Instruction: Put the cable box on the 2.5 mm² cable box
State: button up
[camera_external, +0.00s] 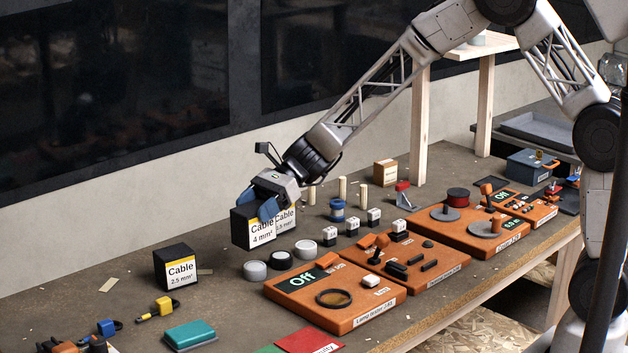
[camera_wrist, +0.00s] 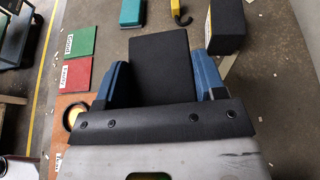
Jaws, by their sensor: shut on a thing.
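My gripper (camera_external: 262,200) is shut on a black cable box with a white label reading "Cable 4 mm²" (camera_external: 252,229). In the wrist view this box (camera_wrist: 163,65) sits between the two blue fingers of my gripper (camera_wrist: 160,85). I cannot tell how far it is above the bench. The 2.5 mm² cable box (camera_external: 175,268) stands upright on the bench to the left, apart from my gripper. It shows at the top right of the wrist view (camera_wrist: 228,20). Another labelled box, seemingly 1.5 mm² (camera_external: 286,219), is just behind the held box and partly hidden.
Several tape rolls (camera_external: 255,270) lie right of the 2.5 mm² box, beside an orange panel (camera_external: 335,312). A yellow-handled item (camera_external: 163,306) and a teal box (camera_external: 190,335) lie in front of it. The bench (camera_external: 215,285) around the 2.5 mm² box is mostly clear.

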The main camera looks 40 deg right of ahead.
jog(key=s+a+r, duration=0.1)
jog(key=a+r, duration=0.2)
jog(key=a, duration=0.2)
jog(key=shift+s+a+r, duration=0.2)
jog(key=shift+s+a, duration=0.05)
jog(key=shift+w, duration=0.1)
jog(key=w+a+f, duration=0.1)
jog(key=w+a, duration=0.7)
jog(key=w, duration=0.5)
jog(key=shift+a+f, duration=0.25)
jog(key=shift+a, duration=0.15)
jog(key=shift+f, duration=0.1)
jog(key=shift+f, duration=1.65)
jog(key=shift+f, duration=0.1)
jog(key=o, duration=1.1)
jog(key=shift+f, duration=0.1)
jog(key=shift+o, duration=0.2)
